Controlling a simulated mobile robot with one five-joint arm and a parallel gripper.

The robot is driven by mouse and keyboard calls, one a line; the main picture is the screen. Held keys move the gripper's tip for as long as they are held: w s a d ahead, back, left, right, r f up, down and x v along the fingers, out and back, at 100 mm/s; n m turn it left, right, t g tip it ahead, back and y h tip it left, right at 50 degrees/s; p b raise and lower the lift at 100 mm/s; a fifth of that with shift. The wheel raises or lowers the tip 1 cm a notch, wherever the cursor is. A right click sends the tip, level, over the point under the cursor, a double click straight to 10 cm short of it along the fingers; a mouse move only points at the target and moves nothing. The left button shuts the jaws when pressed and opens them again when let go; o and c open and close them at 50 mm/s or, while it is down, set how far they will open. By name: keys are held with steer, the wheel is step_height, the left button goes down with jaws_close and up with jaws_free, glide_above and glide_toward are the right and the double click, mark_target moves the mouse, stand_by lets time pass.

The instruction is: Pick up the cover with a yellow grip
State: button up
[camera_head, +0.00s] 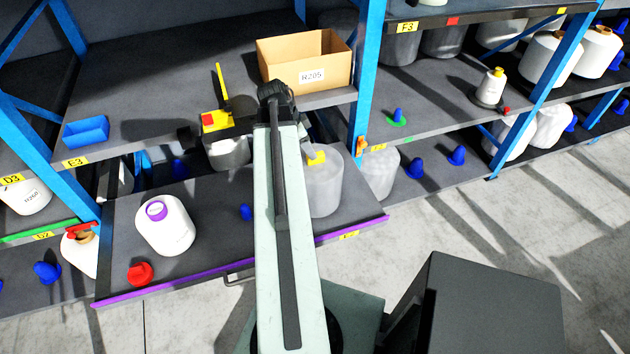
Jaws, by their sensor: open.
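My pale arm rises through the middle of the view and bends left at its dark end joint. My gripper (214,132) is dark and open at the upper shelf's front edge. A yellow and red piece (216,120) shows between its fingers; I cannot tell whether they touch it.
A cardboard box (305,62) and a blue tray (86,132) stand on the upper shelf. A white purple-capped bobbin (165,225) and a red cone (140,273) are on the lower shelf. Blue posts (368,75) frame the shelf. The floor at right is clear.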

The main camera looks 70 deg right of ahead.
mark_target(324, 175)
steer(key=b+x, duration=0.4)
steer(key=x, duration=0.1)
steer(key=shift+s+f, duration=0.1)
steer(key=shift+r, duration=0.2)
jaws_close()
stand_by(1.0)
